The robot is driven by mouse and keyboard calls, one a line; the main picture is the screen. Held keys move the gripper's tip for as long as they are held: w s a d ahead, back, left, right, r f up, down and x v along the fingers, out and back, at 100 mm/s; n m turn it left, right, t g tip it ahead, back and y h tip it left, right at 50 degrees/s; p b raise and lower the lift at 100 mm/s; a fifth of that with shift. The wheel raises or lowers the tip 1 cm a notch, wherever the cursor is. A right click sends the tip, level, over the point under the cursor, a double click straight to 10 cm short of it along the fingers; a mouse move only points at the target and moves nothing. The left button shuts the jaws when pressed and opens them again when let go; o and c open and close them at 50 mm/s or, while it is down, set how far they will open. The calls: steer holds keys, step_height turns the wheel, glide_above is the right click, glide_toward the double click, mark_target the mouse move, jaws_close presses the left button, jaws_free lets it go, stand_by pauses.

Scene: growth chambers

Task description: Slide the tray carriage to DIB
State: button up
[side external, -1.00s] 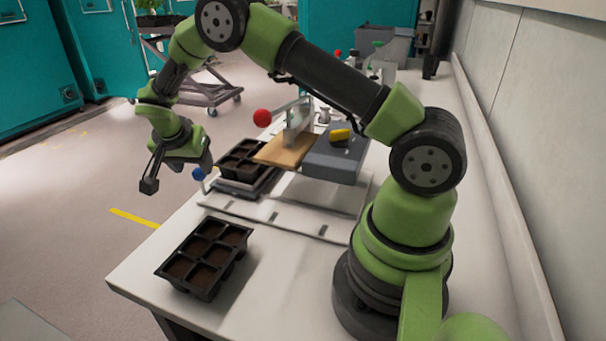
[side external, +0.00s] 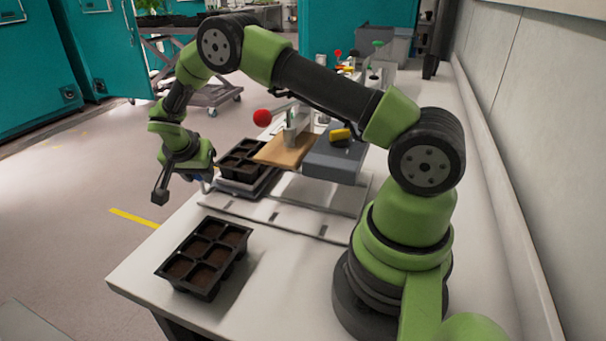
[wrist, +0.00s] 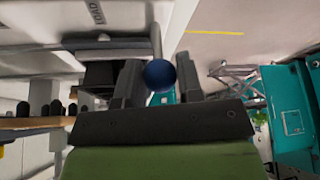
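The tray carriage (side external: 232,188) is a dark grey plate at the left edge of the bench's white base, with a black cell tray (side external: 243,158) on it. Its blue ball knob (wrist: 159,75) shows in the wrist view between my gripper's two fingers (wrist: 157,82). The fingers stand apart on either side of the knob, and I cannot tell whether they touch it. In the side view my gripper (side external: 204,177) is low beside the carriage's near left end and mostly hides the knob. A LOAD label (wrist: 96,11) shows in the wrist view; I cannot read a DIB label.
A second black cell tray (side external: 206,256) with soil lies on the near bench. The floor left of the bench is open.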

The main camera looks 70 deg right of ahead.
steer(key=shift+s, duration=0.1)
steer(key=shift+s, duration=5.3)
steer(key=o, duration=0.6)
steer(key=shift+o, duration=0.2)
